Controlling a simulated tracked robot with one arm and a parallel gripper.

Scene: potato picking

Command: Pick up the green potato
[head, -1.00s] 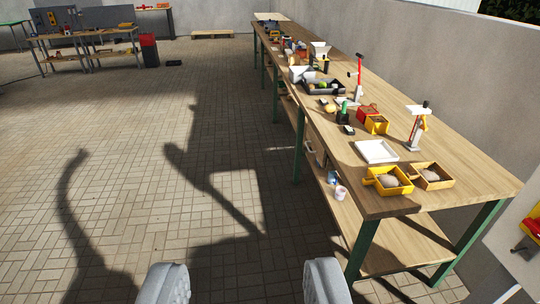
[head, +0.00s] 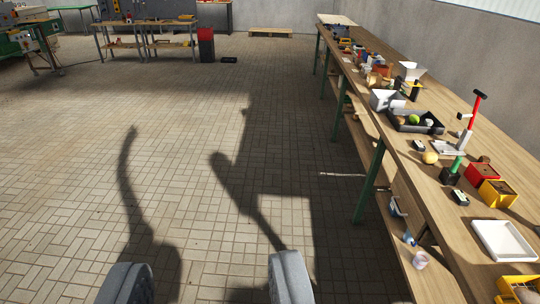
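A small green round thing (head: 414,119), which looks like the green potato, lies in a dark tray (head: 397,123) on the long workbench at the right. A pale round item lies beside it in the tray. My gripper (head: 205,285) shows at the bottom edge as two grey fingers set wide apart, with only floor visible between them. It is open and empty, far from the tray and to its left.
The long wooden bench (head: 455,190) with green legs runs along the right wall. A yellow potato (head: 430,158), a white tray (head: 503,241), a red box (head: 482,174) and a yellow box (head: 497,193) stand on it. The paved floor at left is clear.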

